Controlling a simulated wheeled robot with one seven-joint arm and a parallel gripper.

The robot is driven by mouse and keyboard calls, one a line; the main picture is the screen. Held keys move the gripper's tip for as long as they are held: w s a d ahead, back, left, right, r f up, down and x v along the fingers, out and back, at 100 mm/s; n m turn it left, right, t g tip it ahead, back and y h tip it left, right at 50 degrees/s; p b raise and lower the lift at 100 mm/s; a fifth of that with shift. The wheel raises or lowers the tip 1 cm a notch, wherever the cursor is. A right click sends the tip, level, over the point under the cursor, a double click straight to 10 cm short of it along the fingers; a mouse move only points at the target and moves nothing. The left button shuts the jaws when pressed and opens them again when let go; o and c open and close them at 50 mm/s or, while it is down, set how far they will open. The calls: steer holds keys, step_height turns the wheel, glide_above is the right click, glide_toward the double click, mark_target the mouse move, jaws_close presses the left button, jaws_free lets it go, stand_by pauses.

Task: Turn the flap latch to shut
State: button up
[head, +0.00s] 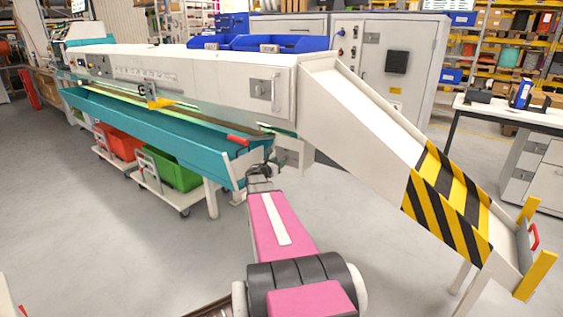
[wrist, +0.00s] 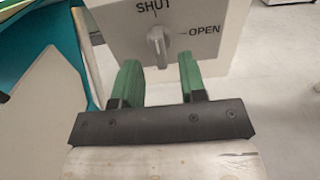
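In the wrist view the flap latch is a grey knob (wrist: 183,46) on a pale box face (wrist: 130,40). SHUT is printed above it and OPEN to its right, each with a small mark. My gripper (wrist: 158,75) has green fingers, spread apart and empty. The knob shows beyond and between the fingertips, apparently clear of both. In the head view my gripper (head: 258,170) is small and dark beside the pale box (head: 292,153); the knob cannot be made out there.
A teal trough (head: 150,128) with a red handle (head: 238,140) runs left of my gripper. A white chute (head: 365,115) with striped sides slopes down right. Orange (head: 122,143) and green bins (head: 178,168) stand on trolleys under the trough. The floor right of my arm is open.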

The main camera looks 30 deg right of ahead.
steer(key=v, duration=0.7)
steer(key=shift+a, duration=0.25)
steer(key=shift+s, duration=0.1)
